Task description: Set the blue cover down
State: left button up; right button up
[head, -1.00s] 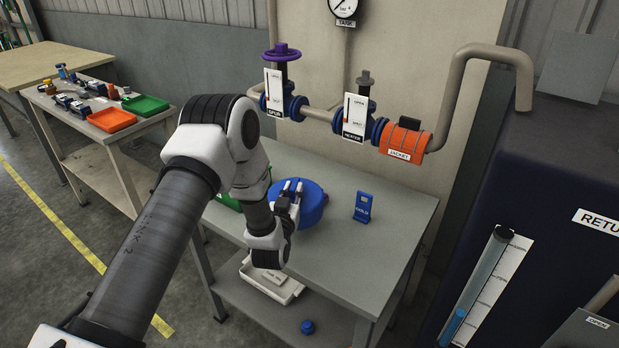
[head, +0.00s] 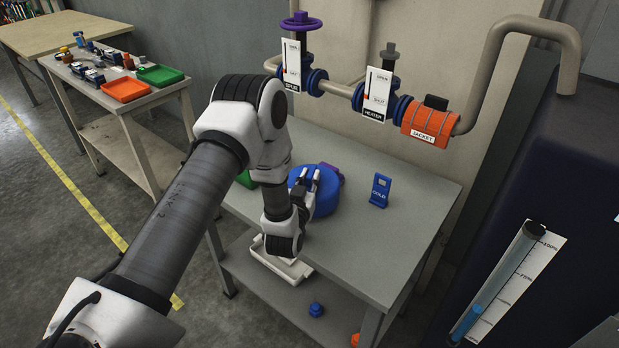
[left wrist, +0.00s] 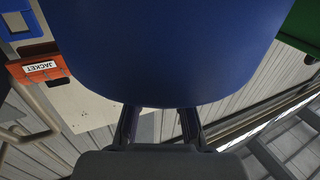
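The blue cover (head: 326,198) is a round, deep blue piece over the left part of the grey table (head: 415,235). My left gripper (head: 311,177) is at its near-left edge, with its fingers closed on it. In the left wrist view the cover (left wrist: 180,55) fills the upper middle, and the two fingers (left wrist: 159,125) reach to its edge; the fingertips are hidden behind it. I cannot tell whether its underside touches the tabletop. My right gripper is not in view.
A purple thing (head: 331,172) sits right behind the cover, and a green tray (head: 245,179) is partly hidden at left. A blue COLD tag (head: 380,190) stands to the right. Valves and an orange JACKET pipe (head: 428,123) are behind. The tabletop's front right is bare.

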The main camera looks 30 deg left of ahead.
pick_arm(q)
jog(key=shift+o, duration=1.3)
jog(key=shift+s+r, duration=0.1)
jog(key=shift+r, duration=0.05)
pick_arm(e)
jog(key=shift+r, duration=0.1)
pick_arm(q)
jog(key=shift+r+p, duration=0.35)
jog(key=shift+s+d, duration=0.1)
jog(key=shift+s, duration=0.05)
jog(key=b+v, duration=0.2)
jog(key=v, duration=0.9)
jog(key=shift+s+b, duration=0.3)
jog(key=shift+b, duration=0.05)
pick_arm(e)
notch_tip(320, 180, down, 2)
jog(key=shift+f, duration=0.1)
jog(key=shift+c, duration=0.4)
